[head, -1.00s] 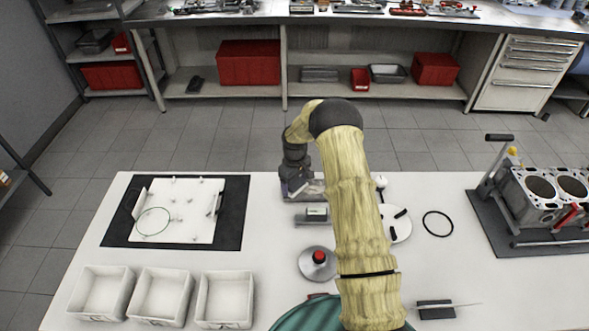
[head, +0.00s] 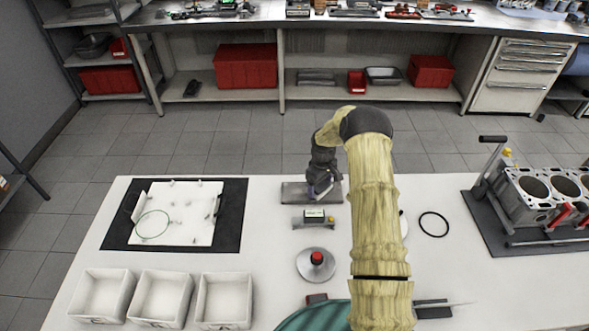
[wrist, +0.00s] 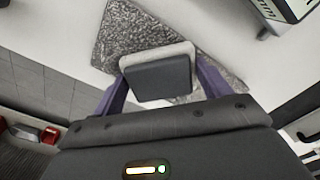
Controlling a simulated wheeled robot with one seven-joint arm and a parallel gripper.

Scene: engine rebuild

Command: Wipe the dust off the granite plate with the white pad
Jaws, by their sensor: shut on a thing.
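The granite plate (head: 294,193) is a small grey slab near the far edge of the white table. In the wrist view it shows as a speckled grey surface (wrist: 118,42). The white pad (wrist: 185,50) has a dark grey block on top, held between the purple fingers of my gripper (wrist: 160,82). My gripper (head: 322,190) points down over the right part of the plate in the head view. The pad is at the plate's surface or just above it; I cannot tell which. The plate under the pad is hidden, and dust cannot be told from the speckle.
A small device with a display (head: 314,218) stands just in front of the plate. A round metal piece with a red knob (head: 316,262) is nearer. A black mat (head: 232,215) lies left, an engine block (head: 530,195) right. White bins (head: 224,300) line the front left.

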